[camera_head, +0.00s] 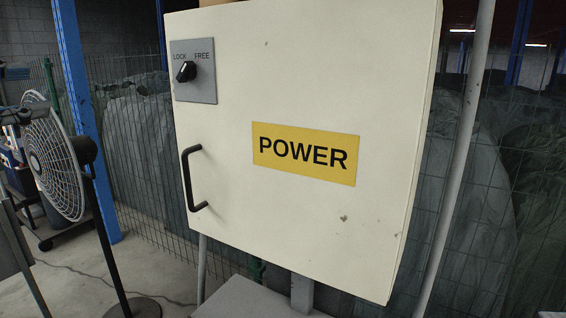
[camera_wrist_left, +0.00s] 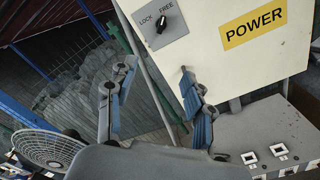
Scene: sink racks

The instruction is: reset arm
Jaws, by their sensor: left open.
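My left gripper (camera_wrist_left: 157,72) shows in the left wrist view with its two blue-padded fingers spread wide and nothing between them. Its right finger overlaps the front of a cream power cabinet (camera_wrist_left: 215,70), hiding part of the door's left side; I cannot tell whether they touch. In the head view the cabinet (camera_head: 300,95) is closed, with a black handle (camera_head: 189,180) at its left edge. A rotary knob (camera_head: 186,71) sits on a grey plate marked LOCK and FREE. A yellow POWER label (camera_head: 305,153) is on the door. My right gripper is not in view.
A pedestal fan (camera_head: 55,165) stands at the left, beside a blue post (camera_head: 85,120). Wire fencing with grey-green covered heaps is behind the cabinet. A grey surface (camera_head: 255,300) lies below the cabinet. Bare floor shows at lower left.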

